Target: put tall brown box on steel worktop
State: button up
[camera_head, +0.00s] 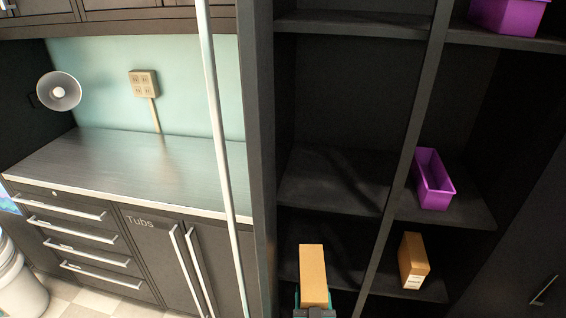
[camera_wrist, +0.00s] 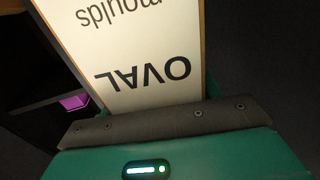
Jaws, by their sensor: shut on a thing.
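A tall brown box (camera_head: 313,272) stands upright in my gripper (camera_head: 314,306) at the bottom centre of the head view, in front of the dark shelving. My gripper is shut on its lower part. In the wrist view the box's white label side (camera_wrist: 140,50) fills the upper middle, with upside-down print, above my gripper's grey pad (camera_wrist: 160,120). The steel worktop (camera_head: 130,165) is at the left in the head view, above drawers and doors, well apart from the box. Its visible top is bare.
Another brown box (camera_head: 412,261) stands on a low shelf at the right. A purple bin (camera_head: 432,180) sits on the shelf above. A pale pole (camera_head: 218,130) and a dark shelf side panel (camera_head: 257,150) stand between worktop and shelving. A lamp (camera_head: 59,91) is on the left wall.

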jog(key=shift+d, duration=1.2)
jog(key=d, duration=0.7)
jog(key=shift+r, duration=0.35)
jog(key=shift+s, duration=0.1)
